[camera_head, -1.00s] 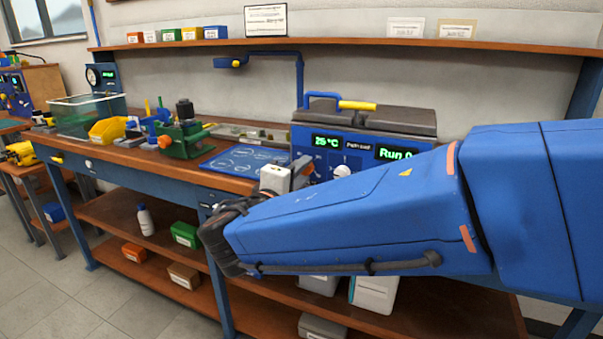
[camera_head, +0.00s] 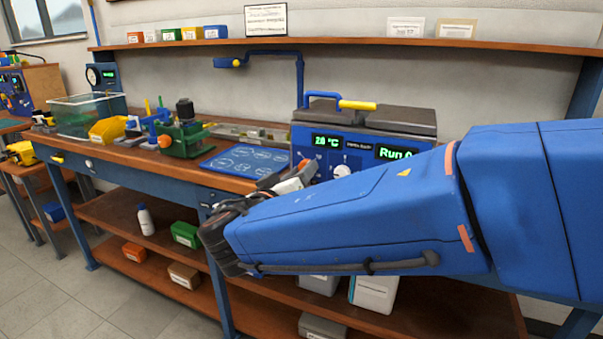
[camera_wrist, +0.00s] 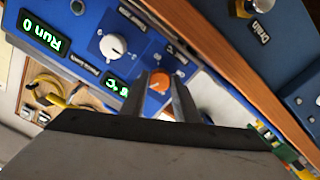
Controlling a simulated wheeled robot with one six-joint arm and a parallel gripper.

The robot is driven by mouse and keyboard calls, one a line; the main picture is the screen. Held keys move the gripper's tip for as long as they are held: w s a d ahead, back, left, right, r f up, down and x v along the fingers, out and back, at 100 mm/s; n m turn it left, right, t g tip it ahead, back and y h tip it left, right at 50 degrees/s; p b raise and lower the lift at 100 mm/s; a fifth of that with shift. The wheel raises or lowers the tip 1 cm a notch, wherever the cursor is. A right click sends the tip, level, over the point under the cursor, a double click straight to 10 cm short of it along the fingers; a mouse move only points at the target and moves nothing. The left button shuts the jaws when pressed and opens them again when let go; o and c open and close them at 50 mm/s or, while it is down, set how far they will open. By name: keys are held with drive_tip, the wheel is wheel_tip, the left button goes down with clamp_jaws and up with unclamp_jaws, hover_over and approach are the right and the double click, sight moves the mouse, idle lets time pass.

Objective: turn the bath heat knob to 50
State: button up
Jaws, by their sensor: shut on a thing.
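The blue bath unit (camera_head: 360,150) stands on the bench with a grey lid. Its green temperature display (camera_head: 327,141) reads a value in the twenties °C; the last digit is hard to read. In the wrist view, an orange knob (camera_wrist: 160,79) sits on the blue panel beside that display, which is partly covered (camera_wrist: 116,88). I take it as the bath heat knob. My gripper (camera_wrist: 162,86) is shut on it, one finger on each side.
A white knob (camera_wrist: 114,46) is close beside the orange one, and also shows in the head view (camera_head: 342,170). A second display (camera_head: 395,153) reads "Run 0". A blue mat (camera_head: 245,161) and a green clamp device (camera_head: 184,135) are on the bench to the left.

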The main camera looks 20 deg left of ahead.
drive_tip(key=shift+f+m, duration=0.15)
drive_tip(key=shift+m, duration=1.45)
drive_tip(key=o, duration=1.1)
drive_tip(key=shift+c, duration=0.2)
drive_tip(key=shift+s, duration=0.1)
drive_tip(key=s+a, duration=0.1)
drive_tip(key=s, duration=1.6)
drive_tip(key=shift+a, duration=0.15)
drive_tip(key=shift+s, duration=0.25)
